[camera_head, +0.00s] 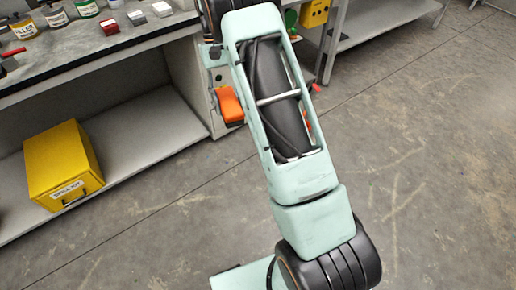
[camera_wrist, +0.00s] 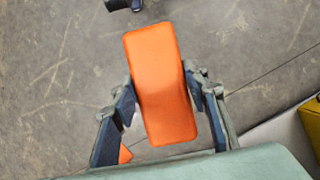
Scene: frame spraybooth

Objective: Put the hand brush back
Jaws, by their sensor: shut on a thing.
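An orange, rounded block, which I take to be the hand brush (camera_wrist: 162,85), is between the two fingers of my gripper (camera_wrist: 163,88) in the wrist view. The fingers are shut on its two long sides, and it is above the floor. No bristles can be made out. In the head view, the orange brush (camera_head: 229,104) shows left of my arm, close to the bench's end; my arm hides most of my gripper there.
A grey workbench (camera_head: 100,55) with tins and small boxes on top stands at the left. A yellow spill kit box (camera_head: 62,162) sits on its lower shelf (camera_head: 150,130). A second bench (camera_head: 385,18) is at the back right. The concrete floor (camera_head: 430,170) at the right is clear.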

